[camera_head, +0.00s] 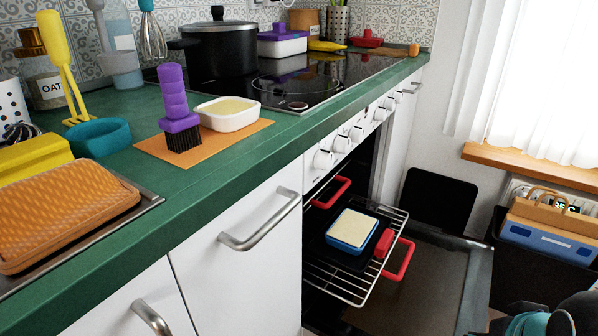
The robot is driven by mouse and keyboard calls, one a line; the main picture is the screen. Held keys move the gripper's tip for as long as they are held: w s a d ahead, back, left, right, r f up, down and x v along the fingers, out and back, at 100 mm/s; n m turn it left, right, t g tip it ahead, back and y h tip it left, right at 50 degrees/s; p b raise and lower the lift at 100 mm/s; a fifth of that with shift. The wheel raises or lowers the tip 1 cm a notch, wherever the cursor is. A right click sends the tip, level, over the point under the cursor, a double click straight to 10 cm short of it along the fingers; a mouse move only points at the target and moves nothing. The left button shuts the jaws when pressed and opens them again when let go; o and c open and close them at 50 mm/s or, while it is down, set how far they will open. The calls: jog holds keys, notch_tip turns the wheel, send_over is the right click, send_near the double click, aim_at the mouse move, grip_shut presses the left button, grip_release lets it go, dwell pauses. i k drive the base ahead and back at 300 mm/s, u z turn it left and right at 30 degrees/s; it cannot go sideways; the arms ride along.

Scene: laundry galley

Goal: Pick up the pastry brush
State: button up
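The pastry brush (178,108) has a ribbed purple handle and black bristles. It stands upright, bristles down, on an orange mat (157,149) on the green counter. A white dish (228,122) with pale yellow contents sits just to its right on the same mat. Nothing is gripping the brush. Only a dark and teal part of what looks like my arm shows at the bottom right corner, far from the brush. My gripper's fingers are not visible.
A black pot (219,53) stands behind on the hob. The oven door (432,283) hangs open below, its rack (325,280) pulled out.

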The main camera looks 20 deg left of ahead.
aim_at(181, 126)
jog(key=u, duration=1.85)
